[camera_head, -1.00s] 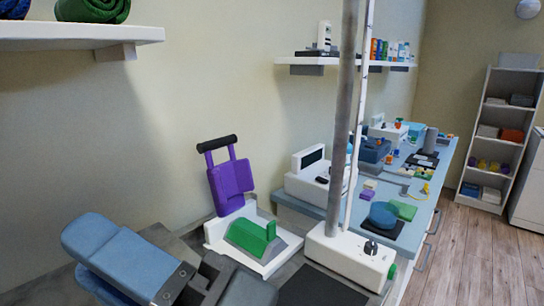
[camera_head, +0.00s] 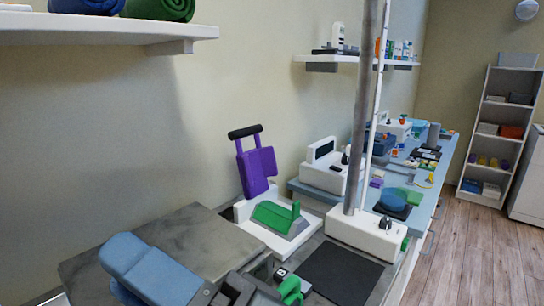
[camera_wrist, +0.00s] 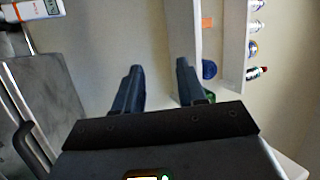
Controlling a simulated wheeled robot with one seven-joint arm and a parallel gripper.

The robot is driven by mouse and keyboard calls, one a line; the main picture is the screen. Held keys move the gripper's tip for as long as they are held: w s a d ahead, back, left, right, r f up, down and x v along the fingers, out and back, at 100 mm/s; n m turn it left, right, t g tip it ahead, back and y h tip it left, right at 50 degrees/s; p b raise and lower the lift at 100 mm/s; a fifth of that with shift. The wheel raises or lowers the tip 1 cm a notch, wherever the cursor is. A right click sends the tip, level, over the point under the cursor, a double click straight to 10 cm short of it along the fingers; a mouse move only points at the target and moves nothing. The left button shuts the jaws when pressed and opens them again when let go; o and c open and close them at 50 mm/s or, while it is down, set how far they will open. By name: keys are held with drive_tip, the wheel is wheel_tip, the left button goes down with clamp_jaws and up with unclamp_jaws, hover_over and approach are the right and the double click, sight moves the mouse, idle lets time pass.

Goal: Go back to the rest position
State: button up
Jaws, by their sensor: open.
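My gripper (camera_wrist: 158,66) shows in the wrist view as two dark blue fingers standing well apart, with nothing between them but pale wall behind. It is open and empty. In the head view only my blue arm link and a dark joint show, at the lower left above the grey table; I cannot make out the fingers there.
A grey table (camera_head: 185,238) lies beside my arm. A purple-padded device (camera_head: 257,170) with a green block (camera_head: 277,216) stands beyond it, near a white base with a tall pole (camera_head: 362,110). A white shelf (camera_head: 110,32) with rolled towels overhangs at upper left. Floor is clear at right.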

drive_tip(key=d+f+m+t+h+b, duration=0.1)
drive_tip(key=d+f+t+h+b, duration=0.3)
drive_tip(key=f, duration=0.5)
drive_tip(key=s+d+f+m+t+h+b, duration=0.15)
drive_tip(key=d+f+h, duration=0.25)
drive_tip(key=d+f, duration=0.4)
drive_tip(key=w+d+f+m+t+h+b, duration=0.15)
drive_tip(key=d+f+h+b, duration=0.25)
drive_tip(key=f, duration=0.6)
drive_tip(key=s+d+f+t+h+b, duration=0.1)
drive_tip(key=s+d+f+h+b, duration=0.3)
drive_tip(key=s+d+f, duration=0.5)
drive_tip(key=s+d+f+n+g+h+b, duration=0.1)
drive_tip(key=s+d+f+n+h+b, duration=0.25)
drive_tip(key=s, duration=0.35)
drive_tip(key=s+d+f+n+h+b, duration=0.2)
drive_tip(key=s+d+f+n+b, duration=0.15)
drive_tip(key=s+f, duration=0.2)
wheel_tip(320, 180, up, 17)
drive_tip(key=s+p, duration=0.1)
drive_tip(key=p, duration=1.5)
drive_tip(key=shift+a+f+m, duration=0.15)
drive_tip(key=shift+a+m, duration=0.25)
drive_tip(key=shift+y, duration=0.25)
